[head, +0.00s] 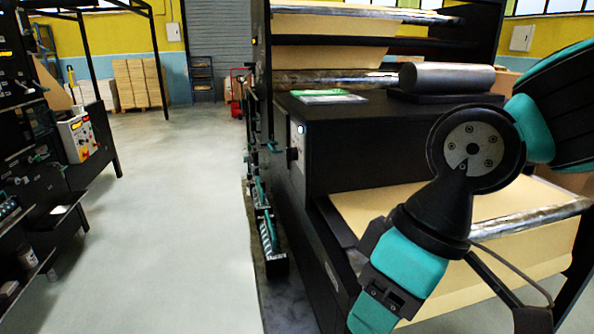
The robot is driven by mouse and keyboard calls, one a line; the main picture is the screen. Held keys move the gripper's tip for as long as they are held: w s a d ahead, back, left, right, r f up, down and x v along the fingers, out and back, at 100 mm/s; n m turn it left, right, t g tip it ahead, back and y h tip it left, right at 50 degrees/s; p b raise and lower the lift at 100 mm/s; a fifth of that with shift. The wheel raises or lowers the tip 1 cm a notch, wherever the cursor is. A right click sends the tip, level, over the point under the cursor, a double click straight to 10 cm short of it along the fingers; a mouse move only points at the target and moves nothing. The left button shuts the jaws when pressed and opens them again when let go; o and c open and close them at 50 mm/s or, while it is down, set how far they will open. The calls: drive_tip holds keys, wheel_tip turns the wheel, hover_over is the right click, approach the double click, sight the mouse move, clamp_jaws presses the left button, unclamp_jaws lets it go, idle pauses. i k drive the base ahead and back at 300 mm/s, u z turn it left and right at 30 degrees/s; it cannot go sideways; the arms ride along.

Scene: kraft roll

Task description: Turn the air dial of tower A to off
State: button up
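My arm crosses the right side of the head view and runs out at the bottom edge; my gripper's fingertips are not in view. A black machine (375,150) with kraft paper webs stands at centre right. On its left-facing side is a narrow panel (298,147) with a small pale round spot and a dark part beside it. I cannot tell whether either is the air dial. No readable label marks tower A, and no dial setting can be read.
Kraft paper (470,207) and a metal roller (530,219) lie close behind my arm. A metal cylinder (447,78) rests on the machine top. Another machine at left carries a control box (76,138). The grey floor (165,220) between the machines is clear.

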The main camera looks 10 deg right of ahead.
sight(291, 153)
drive_tip(key=z, duration=0.05)
drive_tip(key=k, duration=0.2)
drive_tip(key=u, duration=1.7)
drive_tip(key=i, duration=1.25)
drive_tip(key=z, duration=1.2)
